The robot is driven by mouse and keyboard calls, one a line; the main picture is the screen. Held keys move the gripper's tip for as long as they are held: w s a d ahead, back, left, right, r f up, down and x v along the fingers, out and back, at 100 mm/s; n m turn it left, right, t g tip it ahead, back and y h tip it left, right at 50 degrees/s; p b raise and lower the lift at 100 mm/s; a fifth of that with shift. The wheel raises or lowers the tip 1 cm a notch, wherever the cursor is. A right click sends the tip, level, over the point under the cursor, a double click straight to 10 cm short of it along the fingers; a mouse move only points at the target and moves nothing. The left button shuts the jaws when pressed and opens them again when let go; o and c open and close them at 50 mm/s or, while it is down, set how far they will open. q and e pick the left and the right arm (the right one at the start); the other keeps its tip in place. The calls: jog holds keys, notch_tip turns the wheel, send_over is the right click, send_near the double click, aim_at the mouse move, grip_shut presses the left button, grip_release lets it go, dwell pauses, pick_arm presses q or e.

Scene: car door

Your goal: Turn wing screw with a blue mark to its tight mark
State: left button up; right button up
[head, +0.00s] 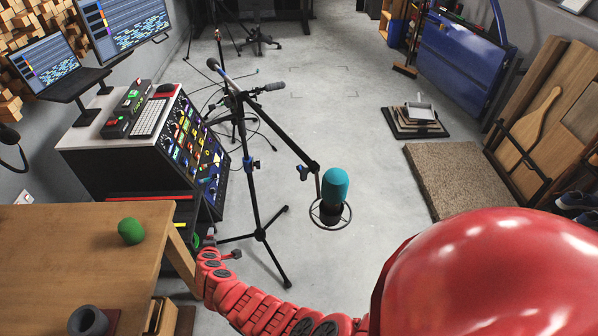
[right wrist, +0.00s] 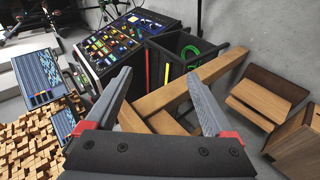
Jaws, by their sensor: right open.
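The microphone stand (head: 257,205) stands on the floor in the middle of the head view. Small bluish parts show on its upright (head: 251,163) and near the end of its boom (head: 303,172). They are too small to tell whether either is the wing screw with the blue mark, and no tight mark can be made out. My right gripper (right wrist: 158,100) is open and empty in the right wrist view, with wooden beams beyond its fingers. A red segmented arm of mine reaches left beside the wooden table in the head view. My left gripper is not in view.
A wooden table (head: 60,245) with a green ball (head: 131,231) is at lower left. A mixing console (head: 190,140) stands behind it. A teal microphone (head: 335,187) hangs from the boom. Cables lie around the stand. The floor right of the stand is mostly clear.

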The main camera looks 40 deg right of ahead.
jog(key=s+d+r+g+h, duration=0.2)
jog(key=d+r+g+h, duration=0.1)
jog(key=d+r+h, duration=0.35)
jog(key=m+g+h+p, duration=0.1)
jog(key=m+g+h, duration=0.4)
jog(key=g+h, duration=0.3)
send_near(299, 175)
jog(key=shift+t+h, duration=0.25)
jog(key=shift+t, duration=0.05)
jog(key=d+p, duration=0.3)
jog(key=d, duration=0.2)
jog(key=d+p, duration=0.3)
jog(key=d, duration=0.2)
jog(key=shift+s+f+p, duration=0.1)
jog(key=shift+s+p, duration=0.15)
jog(key=shift+p, duration=0.05)
jog(key=shift+d+f, duration=0.1)
jog(key=shift+d, duration=0.35)
